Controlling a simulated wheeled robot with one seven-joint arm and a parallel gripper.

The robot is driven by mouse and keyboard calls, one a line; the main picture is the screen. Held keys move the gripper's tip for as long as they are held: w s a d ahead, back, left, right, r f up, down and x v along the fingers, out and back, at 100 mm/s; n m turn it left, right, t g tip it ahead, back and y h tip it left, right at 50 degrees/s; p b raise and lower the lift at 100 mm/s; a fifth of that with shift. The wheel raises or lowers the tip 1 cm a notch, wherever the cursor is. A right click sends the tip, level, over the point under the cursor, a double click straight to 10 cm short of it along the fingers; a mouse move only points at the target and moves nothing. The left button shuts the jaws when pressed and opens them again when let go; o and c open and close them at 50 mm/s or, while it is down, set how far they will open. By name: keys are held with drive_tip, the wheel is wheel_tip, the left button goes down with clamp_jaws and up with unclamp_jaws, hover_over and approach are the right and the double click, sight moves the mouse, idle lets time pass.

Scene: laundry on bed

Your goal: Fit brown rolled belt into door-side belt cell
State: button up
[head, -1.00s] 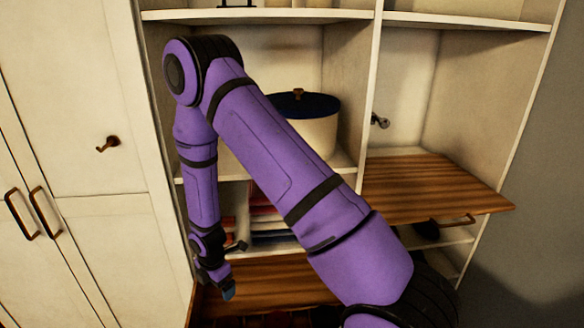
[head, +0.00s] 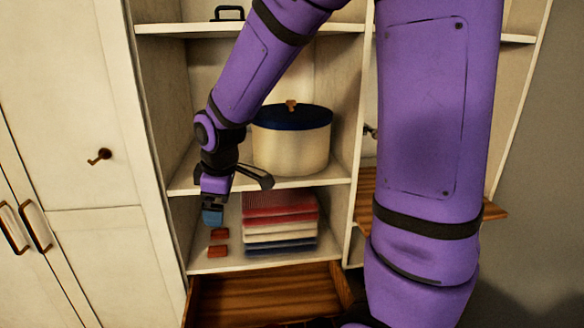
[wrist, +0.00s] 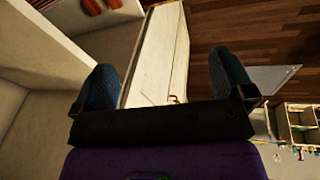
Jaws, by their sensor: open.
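Two small reddish-brown pieces lie on the lower shelf, one behind the other, left of a folded stack; the rear one (head: 219,233) and the front one (head: 218,251) may be rolled belts, but their shape is too small to tell. Two brown pieces (wrist: 92,6) also show at the top edge of the wrist view. My gripper (head: 213,217) hangs fingers down just above and behind them in the head view. In the wrist view its blue fingers (wrist: 166,78) are wide apart with nothing between them. I cannot make out the belt cell.
A wooden drawer (head: 262,295) stands pulled out below; its front is cut off. A folded textile stack (head: 280,228) lies right of the brown pieces. A cream pot (head: 291,145) with a blue lid stands on the shelf above. A wooden board (head: 364,205) juts out at right.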

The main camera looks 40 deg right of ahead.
drive_tip(key=s+d+r+m+t, duration=0.1)
drive_tip(key=s+r+m, duration=0.4)
drive_tip(key=s, duration=0.5)
drive_tip(key=s+d+r+m+t, duration=0.1)
drive_tip(key=s+r+m, duration=0.3)
drive_tip(key=s+r, duration=0.5)
drive_tip(key=shift+s+d+m, duration=0.3)
drive_tip(key=shift+s+m, duration=0.1)
drive_tip(key=shift+s, duration=0.5)
drive_tip(key=shift+c, duration=0.5)
